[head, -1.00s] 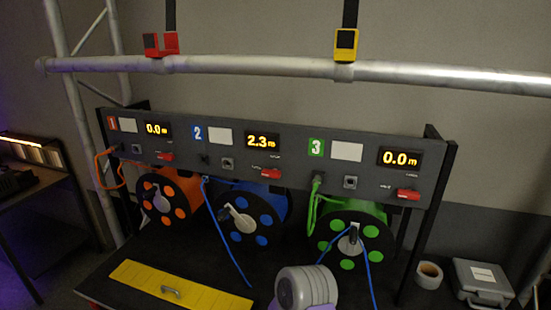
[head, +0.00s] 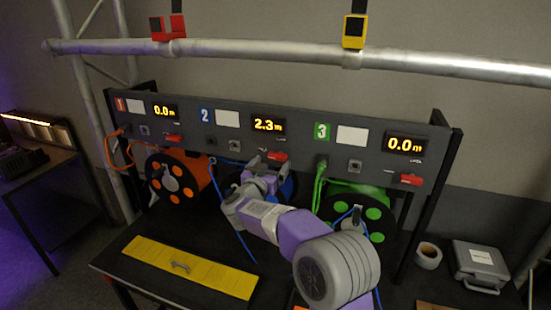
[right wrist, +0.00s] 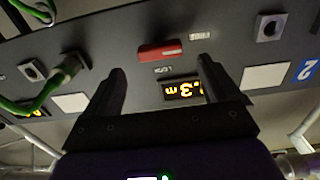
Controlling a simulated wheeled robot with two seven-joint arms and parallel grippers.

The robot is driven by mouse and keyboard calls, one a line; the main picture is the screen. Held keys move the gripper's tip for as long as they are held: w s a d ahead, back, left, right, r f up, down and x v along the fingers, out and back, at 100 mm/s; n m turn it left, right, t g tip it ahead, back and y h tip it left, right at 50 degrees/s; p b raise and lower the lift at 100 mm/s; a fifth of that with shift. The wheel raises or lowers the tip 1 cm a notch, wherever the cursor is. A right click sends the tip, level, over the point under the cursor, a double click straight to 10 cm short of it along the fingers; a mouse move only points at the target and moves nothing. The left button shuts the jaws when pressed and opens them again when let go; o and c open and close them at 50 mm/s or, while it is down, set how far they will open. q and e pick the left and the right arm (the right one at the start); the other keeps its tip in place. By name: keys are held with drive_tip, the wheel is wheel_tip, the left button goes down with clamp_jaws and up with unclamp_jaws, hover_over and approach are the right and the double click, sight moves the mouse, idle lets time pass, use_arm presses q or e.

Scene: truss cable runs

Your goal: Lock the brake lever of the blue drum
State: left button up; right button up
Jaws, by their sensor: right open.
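The blue drum (head: 289,187) hangs under panel section 2, mostly hidden behind my right arm. Its red brake lever (head: 278,156) sits on the panel below the display (head: 266,123) reading 2.3 m. My right gripper (head: 265,161) is in front of the panel, close to the lever. In the right wrist view, which is upside down, the red lever (right wrist: 160,51) lies crosswise just beyond the fingertips. My right gripper (right wrist: 161,67) is open and empty there, apart from the lever. My left gripper is not in view.
Orange (head: 180,178) and green (head: 372,210) drums hang on either side, with red levers above them. A blue cable (head: 240,238) hangs below the blue drum. A yellow plate (head: 190,267) lies on the bench. A silver truss pipe (head: 270,54) crosses above the panel.

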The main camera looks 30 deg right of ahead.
sight(276, 157)
drive_tip(key=x, duration=0.5)
drive_tip(key=shift+f, duration=0.1)
drive_tip(key=c, duration=1.1)
drive_tip(key=shift+o, duration=0.2)
